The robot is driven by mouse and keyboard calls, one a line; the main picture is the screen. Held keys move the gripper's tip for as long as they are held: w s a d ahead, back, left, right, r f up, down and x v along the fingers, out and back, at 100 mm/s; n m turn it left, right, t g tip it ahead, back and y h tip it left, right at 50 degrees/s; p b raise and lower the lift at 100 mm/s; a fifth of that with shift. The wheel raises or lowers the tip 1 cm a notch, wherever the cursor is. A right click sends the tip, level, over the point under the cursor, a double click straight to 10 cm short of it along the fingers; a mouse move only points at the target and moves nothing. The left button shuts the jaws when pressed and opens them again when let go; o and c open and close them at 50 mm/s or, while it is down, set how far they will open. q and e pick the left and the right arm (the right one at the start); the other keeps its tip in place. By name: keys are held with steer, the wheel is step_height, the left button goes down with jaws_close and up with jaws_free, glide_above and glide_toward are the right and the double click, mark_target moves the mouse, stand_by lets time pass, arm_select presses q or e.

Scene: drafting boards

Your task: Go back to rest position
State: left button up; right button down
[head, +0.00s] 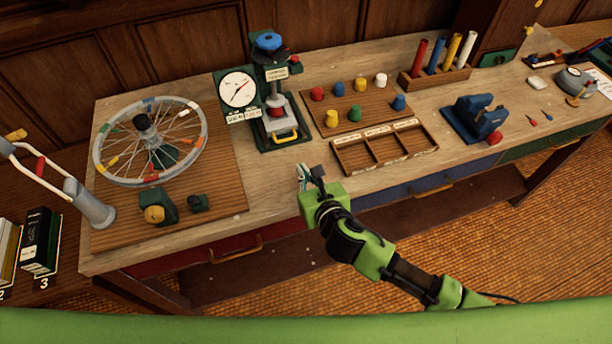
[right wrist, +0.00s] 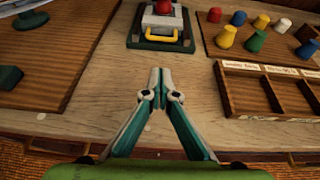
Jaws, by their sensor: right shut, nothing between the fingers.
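My right gripper (head: 303,172) is over the front part of the wooden workbench (head: 255,195), in front of the press and left of the divided tray. In the right wrist view its two teal and white fingers (right wrist: 159,75) meet at the tips, with nothing between them. My right arm reaches in from the lower right of the head view. My left gripper does not show in either view.
The press (head: 275,100) with a yellow handle stands just beyond my right gripper. An empty divided tray (head: 383,163) lies to its right, with a board of coloured pegs (head: 350,120) behind. A spoked wheel (head: 106,165) on a board is at left. Bare bench surrounds the gripper.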

steer(key=shift+v, duration=0.95)
steer(key=shift+s+d+m, duration=0.2)
steer(key=shift+d+m, duration=0.1)
steer(key=shift+m, duration=0.5)
steer(key=s+d+f+m+g+h, duration=0.1)
steer(key=s+d+m+g, duration=0.2)
steer(key=s+d+m, duration=0.65)
steer(key=s+d+f+m+g+h, duration=0.25)
steer(key=s+m, duration=0.45)
steer(key=m, duration=0.7)
steer(key=s+d+f+m+g+h, duration=0.1)
steer(key=s+d+m+g, duration=0.3)
steer(key=s+d+m, duration=0.6)
step_height(320, 180, down, 31)
steer(key=s+a+m+g+b, duration=0.1)
steer(key=a+m+b, duration=0.2)
steer(key=b, duration=0.1)
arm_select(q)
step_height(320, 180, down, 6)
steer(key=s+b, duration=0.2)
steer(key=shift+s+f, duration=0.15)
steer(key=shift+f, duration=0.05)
arm_select(e)
steer(key=s+d+f+g, duration=0.1)
steer(key=s+d+f, duration=0.2)
steer(key=s+f, duration=1.3)
steer(key=shift+s+f+n, duration=0.2)
steer(key=shift+f+n, duration=0.15)
steer(key=shift+f, duration=0.25)
